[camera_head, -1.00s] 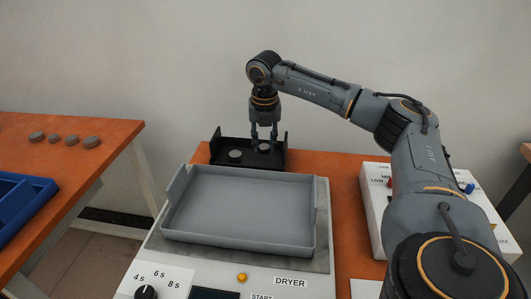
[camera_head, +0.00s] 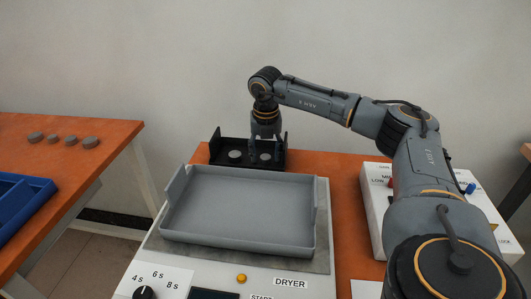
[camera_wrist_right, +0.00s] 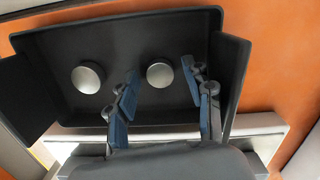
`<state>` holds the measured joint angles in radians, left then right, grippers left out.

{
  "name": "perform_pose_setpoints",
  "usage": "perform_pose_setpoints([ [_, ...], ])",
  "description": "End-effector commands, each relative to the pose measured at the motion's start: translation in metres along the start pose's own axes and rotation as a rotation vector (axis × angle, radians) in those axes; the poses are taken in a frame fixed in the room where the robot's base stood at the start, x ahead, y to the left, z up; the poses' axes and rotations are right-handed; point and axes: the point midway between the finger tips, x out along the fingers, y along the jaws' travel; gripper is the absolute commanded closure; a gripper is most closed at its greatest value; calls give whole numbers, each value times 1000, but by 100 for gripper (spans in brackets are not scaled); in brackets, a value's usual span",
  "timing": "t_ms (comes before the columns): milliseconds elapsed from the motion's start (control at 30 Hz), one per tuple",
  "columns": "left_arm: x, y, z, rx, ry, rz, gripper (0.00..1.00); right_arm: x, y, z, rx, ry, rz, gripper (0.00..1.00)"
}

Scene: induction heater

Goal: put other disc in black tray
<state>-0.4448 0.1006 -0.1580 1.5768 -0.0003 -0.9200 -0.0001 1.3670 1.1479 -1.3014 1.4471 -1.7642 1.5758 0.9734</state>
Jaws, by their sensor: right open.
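The black tray (camera_head: 217,152) stands on the orange table behind the dryer, and it fills much of the right wrist view (camera_wrist_right: 125,108). Two grey discs lie in it. The left disc (camera_head: 235,154) also shows in the wrist view (camera_wrist_right: 88,77). The other disc (camera_head: 265,157) is the right one, and it shows between and just beyond my finger tips in the wrist view (camera_wrist_right: 160,73). My right gripper (camera_head: 265,154) is open, low over the tray, with its fingers apart on either side of the right disc. My left gripper is out of view.
A grey open tray (camera_head: 240,208) sits on the dryer (camera_head: 290,282) in front of the black tray. A white control box (camera_head: 375,225) stands to the right. On the left table are several small discs (camera_head: 72,140) and a blue bin (camera_head: 25,205).

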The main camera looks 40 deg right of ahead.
Motion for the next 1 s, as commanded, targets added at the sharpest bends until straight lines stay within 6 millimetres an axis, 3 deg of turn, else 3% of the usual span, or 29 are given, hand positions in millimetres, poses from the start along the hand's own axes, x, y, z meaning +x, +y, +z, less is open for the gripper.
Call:
perform_pose_setpoints([
  [167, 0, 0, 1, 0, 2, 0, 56, -10, 1, 1, 0, -2, 2, 49],
  [500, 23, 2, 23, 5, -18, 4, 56, -80, 1, 1, -1, -2, 3, 49],
  [700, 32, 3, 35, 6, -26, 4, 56, -111, 1, 1, 0, -2, 3, 49],
  [1000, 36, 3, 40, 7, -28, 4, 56, -123, 0, 0, 0, 0, 0, 49],
])
